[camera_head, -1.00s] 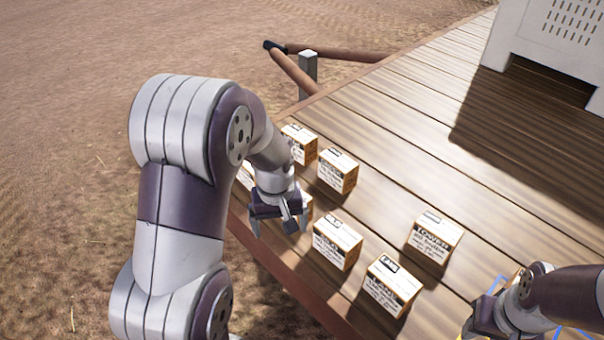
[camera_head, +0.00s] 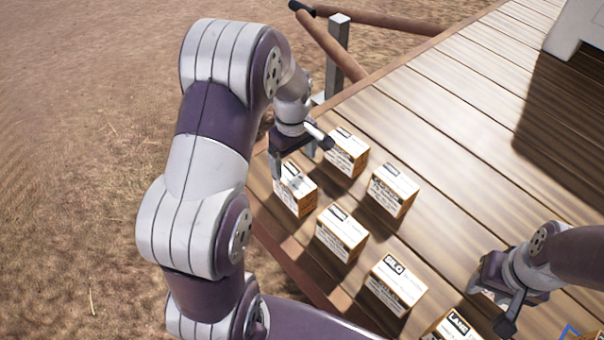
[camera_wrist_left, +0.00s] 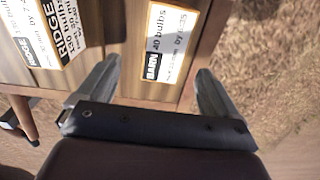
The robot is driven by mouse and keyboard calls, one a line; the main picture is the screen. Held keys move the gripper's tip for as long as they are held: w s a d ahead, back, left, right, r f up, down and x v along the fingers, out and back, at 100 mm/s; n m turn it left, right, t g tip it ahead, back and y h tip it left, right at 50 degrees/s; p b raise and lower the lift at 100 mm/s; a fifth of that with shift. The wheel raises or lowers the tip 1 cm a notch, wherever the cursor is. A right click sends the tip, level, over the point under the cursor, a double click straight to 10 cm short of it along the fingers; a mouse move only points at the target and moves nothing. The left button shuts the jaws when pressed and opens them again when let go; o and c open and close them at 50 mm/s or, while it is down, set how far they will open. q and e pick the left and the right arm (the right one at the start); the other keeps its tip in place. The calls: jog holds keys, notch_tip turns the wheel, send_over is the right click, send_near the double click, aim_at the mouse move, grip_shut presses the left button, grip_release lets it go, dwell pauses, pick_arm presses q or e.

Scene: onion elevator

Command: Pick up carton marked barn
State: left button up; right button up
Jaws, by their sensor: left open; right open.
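The carton marked BARN (camera_wrist_left: 168,45) is white and tan with black print. It lies between the spread fingers of my left gripper (camera_wrist_left: 160,75) in the left wrist view, apart from both. In the head view this appears to be the carton (camera_head: 297,194) by the deck's left edge, its label not readable there. My left gripper (camera_head: 301,152) is open and empty just above and behind it, partly overlapping its top.
A carton marked RIDGE (camera_wrist_left: 65,40) stands beside the BARN carton; it seems to be the back carton (camera_head: 347,153) in the head view. Several more stand nearby, including SILO (camera_head: 395,285) and LANE (camera_head: 455,328). A railing (camera_head: 338,55) borders the wooden deck (camera_head: 460,130).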

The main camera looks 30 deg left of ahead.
aim_at(295, 180)
pick_arm(q)
jog(key=f, duration=0.1)
jog(key=s+f+p, duration=0.1)
jog(key=f, duration=0.2)
jog(key=shift+s+f, duration=0.1)
jog(key=shift+s, duration=0.2)
jog(key=shift+w+d+f+p, duration=0.15)
jog(key=shift+d+f+p, duration=0.05)
jog(key=shift+f+p, duration=0.4)
jog(key=shift+w+d+f+p, duration=0.1)
jog(key=shift+d+f+p, duration=0.1)
jog(key=shift+f+p, duration=0.4)
jog(key=f, duration=0.2)
jog(key=f+p, duration=0.1)
jog(key=shift+w+a, duration=0.15)
jog(key=shift+w, duration=0.1)
jog(key=shift+a+f, duration=0.1)
jog(key=shift+f, duration=0.2)
jog(key=shift+s, duration=0.2)
jog(key=c, duration=1.4)
pick_arm(e)
jog(key=r, duration=0.2)
jog(key=s+r, duration=0.1)
jog(key=r, duration=0.2)
jog(key=shift+d, duration=0.1)
